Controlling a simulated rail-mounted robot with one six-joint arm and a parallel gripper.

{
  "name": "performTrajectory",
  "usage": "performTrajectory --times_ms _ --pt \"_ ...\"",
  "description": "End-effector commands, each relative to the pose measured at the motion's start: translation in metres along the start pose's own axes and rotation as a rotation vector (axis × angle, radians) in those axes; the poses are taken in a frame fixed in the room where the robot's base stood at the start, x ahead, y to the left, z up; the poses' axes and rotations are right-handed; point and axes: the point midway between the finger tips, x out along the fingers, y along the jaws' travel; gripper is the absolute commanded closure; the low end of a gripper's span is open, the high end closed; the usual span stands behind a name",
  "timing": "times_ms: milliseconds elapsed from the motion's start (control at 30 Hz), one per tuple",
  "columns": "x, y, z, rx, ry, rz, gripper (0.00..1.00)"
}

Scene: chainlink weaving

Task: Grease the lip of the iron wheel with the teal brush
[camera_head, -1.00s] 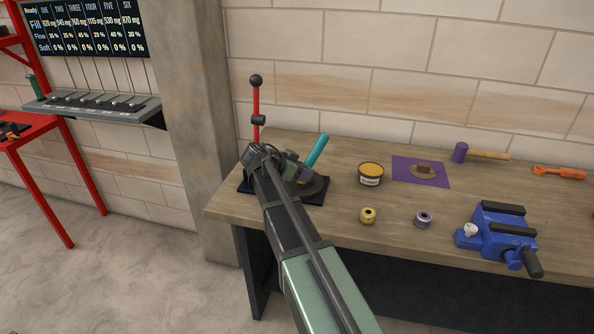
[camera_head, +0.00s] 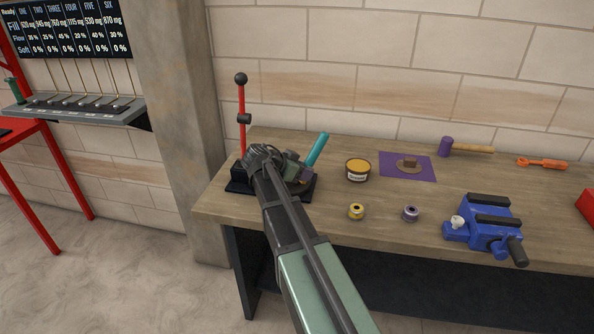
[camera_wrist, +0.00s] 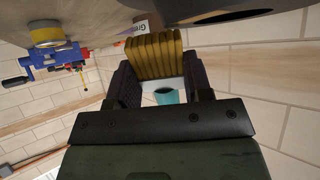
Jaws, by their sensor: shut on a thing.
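The teal brush (camera_head: 317,148) is in my gripper (camera_head: 291,168), its teal handle sticking up to the right in the head view. In the wrist view my gripper (camera_wrist: 163,85) is shut on the brush (camera_wrist: 155,55), with yellow bristles beyond the fingers and the teal handle between them. The iron wheel appears to be the dark round piece (camera_head: 304,187) on the black base of the red lever stand, mostly hidden by my gripper. A dark curved edge (camera_wrist: 232,16) shows near the bristles in the wrist view. Contact between bristles and wheel cannot be made out.
A tub of orange grease (camera_head: 358,170) stands right of the stand. The red lever (camera_head: 242,125) rises behind my gripper. Yellow (camera_head: 356,211) and purple (camera_head: 410,213) spools, a purple mat (camera_head: 393,173), a mallet (camera_head: 447,147) and a blue vise (camera_head: 487,228) lie further right.

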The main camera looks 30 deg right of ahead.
Motion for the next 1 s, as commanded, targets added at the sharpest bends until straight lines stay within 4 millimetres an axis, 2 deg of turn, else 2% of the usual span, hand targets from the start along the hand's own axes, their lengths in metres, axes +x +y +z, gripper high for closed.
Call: performTrajectory --times_ms 233,1000 --pt "0.0 0.0 0.001 0.001 -0.004 0.002 0.78" --pt "-0.021 -0.024 0.011 0.0 -0.002 0.001 0.78"
